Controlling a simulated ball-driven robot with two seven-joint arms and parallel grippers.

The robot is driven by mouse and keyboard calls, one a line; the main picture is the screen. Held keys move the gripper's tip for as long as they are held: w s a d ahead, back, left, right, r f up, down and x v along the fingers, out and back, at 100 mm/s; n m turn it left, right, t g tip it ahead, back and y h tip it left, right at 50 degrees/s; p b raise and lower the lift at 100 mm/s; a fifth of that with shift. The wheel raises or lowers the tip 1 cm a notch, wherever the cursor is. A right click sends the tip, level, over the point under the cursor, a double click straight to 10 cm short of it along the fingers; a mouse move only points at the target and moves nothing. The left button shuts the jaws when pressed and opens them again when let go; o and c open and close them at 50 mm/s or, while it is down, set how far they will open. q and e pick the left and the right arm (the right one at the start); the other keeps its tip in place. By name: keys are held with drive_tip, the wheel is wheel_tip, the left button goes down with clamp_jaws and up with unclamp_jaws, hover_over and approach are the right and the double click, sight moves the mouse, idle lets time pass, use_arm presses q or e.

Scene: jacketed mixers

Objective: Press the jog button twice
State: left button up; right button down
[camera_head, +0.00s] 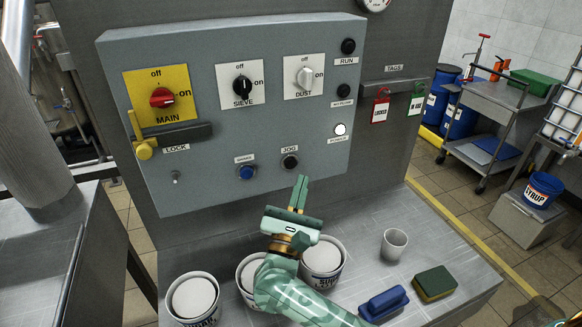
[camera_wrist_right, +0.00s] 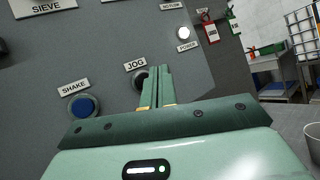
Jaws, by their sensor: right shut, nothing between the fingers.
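The black jog button (camera_head: 289,162) sits on the grey control panel (camera_head: 215,190) under a "JOG" label. In the right wrist view the jog button (camera_wrist_right: 139,80) is partly hidden behind the fingers. My right gripper (camera_head: 301,180) is shut and empty, its fingertips pointing up just below and right of the button in the head view. In the right wrist view the fingertips (camera_wrist_right: 160,70) overlap the button's right side. I cannot tell whether they touch it. My left gripper is not in view.
The blue shake button (camera_head: 246,172) is left of the jog button. The panel also has the red main switch (camera_head: 162,97), sieve switch (camera_head: 242,86), dust switch (camera_head: 305,78) and a lit power lamp (camera_head: 340,129). Tubs, a cup (camera_head: 394,244) and a sponge (camera_head: 434,283) stand on the counter below.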

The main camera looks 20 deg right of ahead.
sight(291, 164)
drive_tip(key=shift+w+b, duration=0.75)
drive_tip(key=shift+w, duration=0.85)
idle(0.4)
idle(0.4)
drive_tip(key=shift+w+d+b, duration=0.1)
drive_tip(key=shift+w+b, duration=0.25)
drive_tip(key=shift+w, duration=0.05)
